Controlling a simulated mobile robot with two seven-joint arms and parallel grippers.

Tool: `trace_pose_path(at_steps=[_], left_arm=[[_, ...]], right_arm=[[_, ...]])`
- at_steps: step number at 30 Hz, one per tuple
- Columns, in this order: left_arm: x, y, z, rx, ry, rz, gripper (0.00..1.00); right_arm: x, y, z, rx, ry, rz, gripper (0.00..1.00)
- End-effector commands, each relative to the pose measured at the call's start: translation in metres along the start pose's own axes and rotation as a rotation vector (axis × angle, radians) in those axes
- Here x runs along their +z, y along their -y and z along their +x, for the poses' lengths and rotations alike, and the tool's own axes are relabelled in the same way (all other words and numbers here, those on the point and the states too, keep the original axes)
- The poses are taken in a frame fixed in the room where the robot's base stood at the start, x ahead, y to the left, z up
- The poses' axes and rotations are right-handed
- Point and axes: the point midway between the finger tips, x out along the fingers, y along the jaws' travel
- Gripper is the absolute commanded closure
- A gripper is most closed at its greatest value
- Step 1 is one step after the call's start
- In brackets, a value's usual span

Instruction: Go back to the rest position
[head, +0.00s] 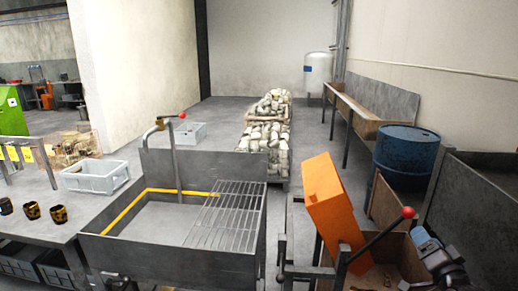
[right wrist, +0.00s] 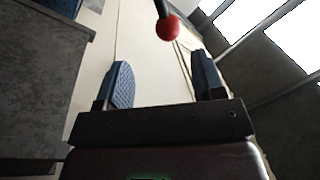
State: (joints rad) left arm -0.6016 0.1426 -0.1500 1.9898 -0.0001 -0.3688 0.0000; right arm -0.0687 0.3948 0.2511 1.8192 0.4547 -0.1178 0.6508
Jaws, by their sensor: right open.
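My right gripper (head: 430,243) is at the lower right of the head view, beside the dark metal bin area and just right of a lever with a red ball knob (head: 408,212). In the right wrist view its two blue-padded fingers (right wrist: 163,82) stand wide apart with nothing between them. The red knob (right wrist: 168,28) shows beyond the fingertips, apart from them. My left gripper cannot be made out; small dark shapes at the bottom edge of the head view are too cut off to identify.
An orange tilted chute (head: 332,200) stands left of the lever. A metal sink with a grate (head: 225,215) is at centre. A blue drum (head: 405,150) and a grey panel (head: 480,200) flank the right side. A workbench with cups (head: 32,211) is at left.

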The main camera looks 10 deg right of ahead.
Motion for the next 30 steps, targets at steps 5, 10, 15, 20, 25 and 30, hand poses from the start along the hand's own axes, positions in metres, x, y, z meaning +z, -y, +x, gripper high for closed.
trace_pose_path(at_steps=[5,10,15,20,25,30], left_arm=[[-0.001,0.0,0.0,0.0,-0.001,0.0,0.6],[-0.002,0.0,0.001,0.0,-0.003,0.0,0.6],[-0.002,0.0,0.001,0.0,-0.003,0.0,0.6],[-0.002,0.0,0.001,0.0,-0.003,0.0,0.6],[-0.002,0.0,0.001,0.0,-0.003,0.0,0.6],[-0.001,0.0,0.0,0.0,-0.002,0.0,0.6]], right_arm=[[0.04,0.014,-0.01,0.01,0.102,-0.347,0.38],[0.113,0.013,-0.06,0.021,0.272,-0.64,0.38],[0.183,0.012,-0.132,0.017,0.45,-0.823,0.38],[0.235,0.015,-0.206,0.024,0.595,-0.847,0.38],[0.262,0.014,-0.26,0.051,0.682,-0.797,0.38],[0.266,0.007,-0.279,0.074,0.712,-0.785,0.38]])
